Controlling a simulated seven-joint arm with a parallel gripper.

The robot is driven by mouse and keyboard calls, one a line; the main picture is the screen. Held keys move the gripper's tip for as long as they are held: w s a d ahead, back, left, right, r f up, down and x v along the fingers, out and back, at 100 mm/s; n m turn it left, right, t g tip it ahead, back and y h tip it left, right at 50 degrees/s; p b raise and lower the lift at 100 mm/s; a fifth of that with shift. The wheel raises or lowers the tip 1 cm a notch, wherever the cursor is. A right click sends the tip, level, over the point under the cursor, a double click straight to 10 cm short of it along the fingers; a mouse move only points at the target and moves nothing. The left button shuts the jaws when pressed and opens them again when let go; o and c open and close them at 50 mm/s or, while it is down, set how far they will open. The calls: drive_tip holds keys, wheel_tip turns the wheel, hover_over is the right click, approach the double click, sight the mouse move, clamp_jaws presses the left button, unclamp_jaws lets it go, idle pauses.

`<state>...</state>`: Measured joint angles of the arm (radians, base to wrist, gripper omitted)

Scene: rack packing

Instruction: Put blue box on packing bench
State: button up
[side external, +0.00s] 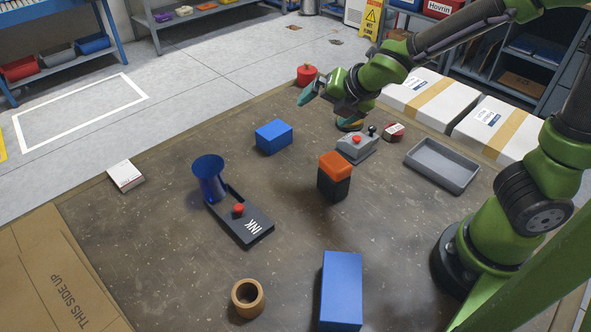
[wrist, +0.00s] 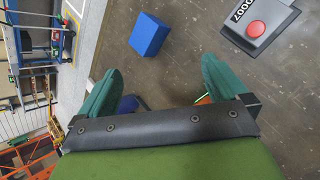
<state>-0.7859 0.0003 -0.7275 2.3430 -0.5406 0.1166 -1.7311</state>
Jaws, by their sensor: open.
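A small blue box (side external: 273,137) lies on the brown bench top (side external: 150,230), toward its far edge. A blue box also shows in the wrist view (wrist: 149,34), ahead of the fingertips. A longer blue box (side external: 341,290) lies at the near edge of the bench. My gripper (side external: 327,112) is open above the far part of the bench, to the right of the small blue box and apart from it. In the wrist view my gripper (wrist: 160,77) has its two teal fingers spread, with nothing held between them.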

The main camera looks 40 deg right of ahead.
sight(275, 130)
drive_tip(key=w+a+f+n, duration=0.1)
drive_tip(key=w+f+n, duration=0.2)
drive_tip(key=w+f, duration=0.1)
drive_tip(key=w+f+n, duration=0.3)
drive_tip(key=w+f, duration=0.2)
drive_tip(key=w, duration=0.1)
drive_tip(key=w+a+f+n, duration=0.1)
drive_tip(key=w+f+n, duration=0.3)
drive_tip(key=w, duration=0.1)
drive_tip(key=shift+w+a+f+t, duration=0.1)
drive_tip(key=shift+a+f+t, duration=0.15)
drive_tip(key=shift+a+t, duration=0.15)
drive_tip(key=c, duration=1)
drive_tip(key=shift+d+r, duration=0.1)
drive_tip(key=shift+r, duration=4.95)
drive_tip(key=shift+s+d+r, duration=0.65)
drive_tip(key=shift+s+r, duration=0.55)
drive_tip(key=shift+s, duration=1.85)
drive_tip(key=shift+s+d+r, duration=0.7)
drive_tip(key=shift+s+r, duration=0.55)
drive_tip(key=shift+s, duration=1.8)
drive_tip(key=shift+s+d+r, duration=0.65)
drive_tip(key=shift+s+r, duration=0.55)
drive_tip(key=shift+s, duration=1.85)
